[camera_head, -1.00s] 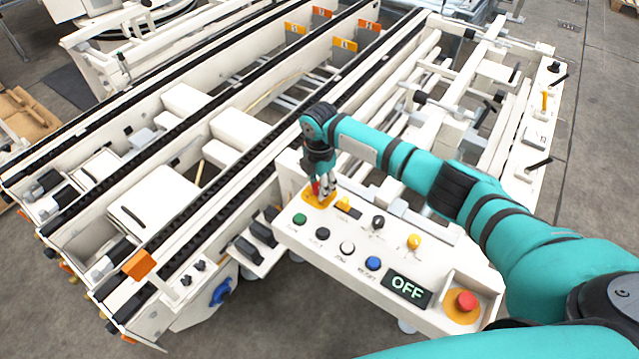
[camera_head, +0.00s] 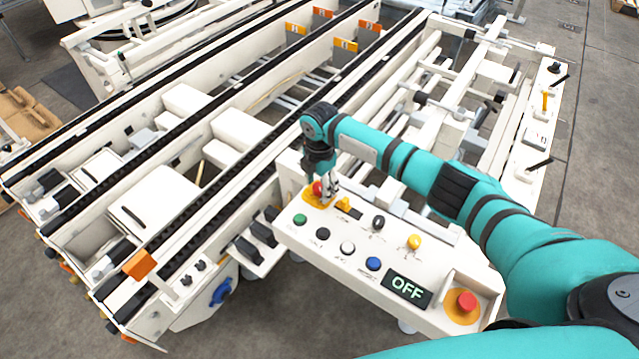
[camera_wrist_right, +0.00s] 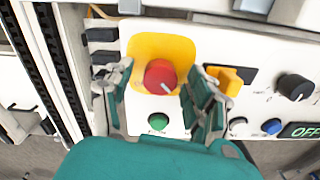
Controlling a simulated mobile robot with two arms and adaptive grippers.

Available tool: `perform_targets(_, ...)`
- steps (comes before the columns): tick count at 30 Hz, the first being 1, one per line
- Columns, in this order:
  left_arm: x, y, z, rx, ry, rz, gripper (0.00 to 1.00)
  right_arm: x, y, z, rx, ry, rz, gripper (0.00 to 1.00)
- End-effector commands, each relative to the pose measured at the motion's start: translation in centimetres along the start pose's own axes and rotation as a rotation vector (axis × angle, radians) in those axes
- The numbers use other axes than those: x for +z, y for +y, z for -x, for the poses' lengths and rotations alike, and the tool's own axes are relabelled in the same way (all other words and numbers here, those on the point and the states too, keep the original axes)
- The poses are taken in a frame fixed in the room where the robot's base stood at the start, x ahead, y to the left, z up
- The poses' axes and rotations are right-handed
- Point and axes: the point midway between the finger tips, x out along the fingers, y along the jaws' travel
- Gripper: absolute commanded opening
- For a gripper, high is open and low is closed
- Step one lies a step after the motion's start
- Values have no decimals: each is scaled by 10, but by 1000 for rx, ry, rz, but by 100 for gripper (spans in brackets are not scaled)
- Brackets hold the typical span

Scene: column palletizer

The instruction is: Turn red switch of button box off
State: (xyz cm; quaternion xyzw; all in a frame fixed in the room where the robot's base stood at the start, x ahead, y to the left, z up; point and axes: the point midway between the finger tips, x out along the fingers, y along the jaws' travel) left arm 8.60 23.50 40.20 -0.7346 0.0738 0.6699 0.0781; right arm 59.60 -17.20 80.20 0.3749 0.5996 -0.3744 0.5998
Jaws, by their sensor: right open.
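The button box (camera_head: 330,255) is a white panel with an OFF display (camera_head: 407,287) near its right end. The red switch (camera_head: 319,188) sits on a yellow plate at the box's far left corner; it also shows in the right wrist view (camera_wrist_right: 160,76), round with a pale mark pointing to the lower right. My right gripper (camera_head: 325,196) is over this switch. In the wrist view its open fingers (camera_wrist_right: 162,90) stand on either side of the red switch, with gaps visible. I cannot tell whether they touch it. My left gripper is not in view.
A green button (camera_head: 300,219), a black one (camera_head: 322,233), a white one (camera_head: 347,248) and a blue one (camera_head: 373,263) line the front of the box. A red mushroom button (camera_head: 466,301) is at the right end. A yellow switch (camera_wrist_right: 226,79) is close beside my right finger.

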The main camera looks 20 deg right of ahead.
Motion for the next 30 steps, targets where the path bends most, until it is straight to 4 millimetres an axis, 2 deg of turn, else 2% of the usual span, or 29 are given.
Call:
perform_targets(5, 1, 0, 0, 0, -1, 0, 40, 0, 1, 13, 2, 0, 1, 57)
perform_targets(15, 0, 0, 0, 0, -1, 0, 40, 0, 1, 83, 4, -1, 0, 57)
perform_targets(19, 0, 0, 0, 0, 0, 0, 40, 0, 1, 104, 3, 0, 1, 57)
perform_targets(24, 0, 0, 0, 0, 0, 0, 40, 0, 0, 118, 1, 0, 0, 57)
perform_targets(30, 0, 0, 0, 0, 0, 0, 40, 0, 0, 120, 0, 0, 0, 57)
